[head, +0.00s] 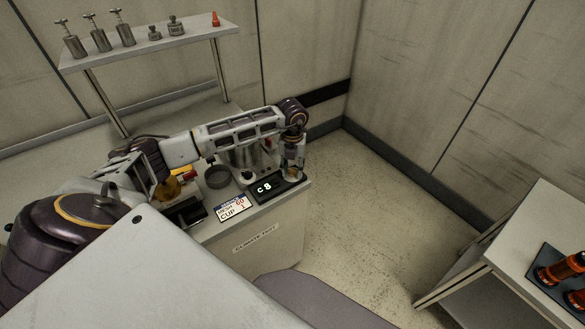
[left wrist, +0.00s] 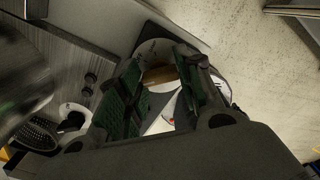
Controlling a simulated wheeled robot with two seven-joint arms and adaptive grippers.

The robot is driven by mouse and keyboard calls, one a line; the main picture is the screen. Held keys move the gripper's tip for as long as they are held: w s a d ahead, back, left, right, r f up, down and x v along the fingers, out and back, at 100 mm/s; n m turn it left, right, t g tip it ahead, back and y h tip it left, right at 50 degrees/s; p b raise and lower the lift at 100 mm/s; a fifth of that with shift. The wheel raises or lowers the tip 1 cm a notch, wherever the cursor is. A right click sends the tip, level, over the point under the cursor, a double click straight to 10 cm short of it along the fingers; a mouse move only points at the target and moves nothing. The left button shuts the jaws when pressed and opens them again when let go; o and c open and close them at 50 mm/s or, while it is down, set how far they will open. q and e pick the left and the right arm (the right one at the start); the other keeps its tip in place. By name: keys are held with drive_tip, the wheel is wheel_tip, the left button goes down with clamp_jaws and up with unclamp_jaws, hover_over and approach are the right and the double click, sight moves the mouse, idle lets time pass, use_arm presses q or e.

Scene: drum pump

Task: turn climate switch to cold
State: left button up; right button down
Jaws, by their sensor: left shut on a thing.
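My left gripper (head: 292,172) points down at the right end of the bench, over a small black panel with a green display (head: 264,188) that seems to read "C 8". The climate switch is mostly hidden by the fingers in the head view. In the left wrist view, the green-padded fingers (left wrist: 165,88) are shut on the switch, whose tan grip (left wrist: 159,74) shows between them. A white dial face with a red mark (left wrist: 168,110) shows below the grip. I cannot tell which setting the switch points to. My right gripper is out of view.
A white card (head: 233,207) lies on the bench left of the display. A dark round cup (head: 217,177) stands behind the card. A raised shelf (head: 150,45) holds several metal items. Another table (head: 535,235) with orange-black parts stands at right. Open floor lies between.

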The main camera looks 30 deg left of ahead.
sight(293, 169)
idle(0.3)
use_arm(q)
drive_tip(key=o, duration=1)
drive_tip(key=shift+r, duration=6)
